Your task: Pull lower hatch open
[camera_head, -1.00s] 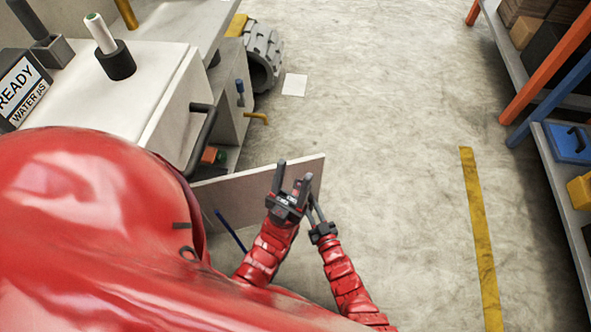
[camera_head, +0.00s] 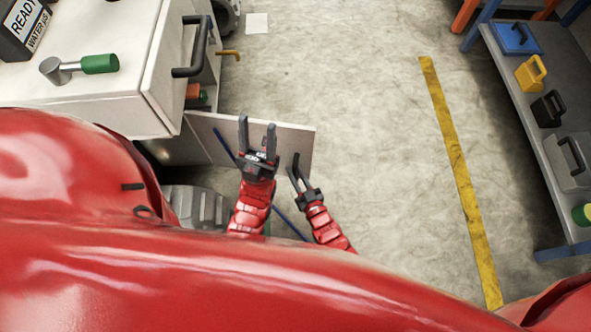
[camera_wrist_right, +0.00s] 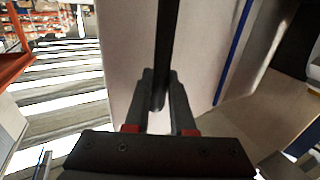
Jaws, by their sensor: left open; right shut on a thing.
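The lower hatch (camera_head: 292,141) is a pale flat panel standing out from the cabinet's lower front, swung open to the right. My right gripper (camera_head: 294,170) is at the hatch's near face, towards its free edge. In the right wrist view my right gripper (camera_wrist_right: 160,105) is shut on the hatch's dark upright handle (camera_wrist_right: 165,40), with the panel (camera_wrist_right: 205,35) behind it. My left gripper (camera_head: 257,135) is open and empty, its fingers apart in front of the hatch. Whether it touches the panel I cannot tell.
The white cabinet (camera_head: 100,90) at left has a dark upper handle (camera_head: 190,45) jutting out. A green-handled tool (camera_head: 98,64) lies on top. A shelf with several items, including a yellow one (camera_head: 532,72), stands at right. Floor between is clear.

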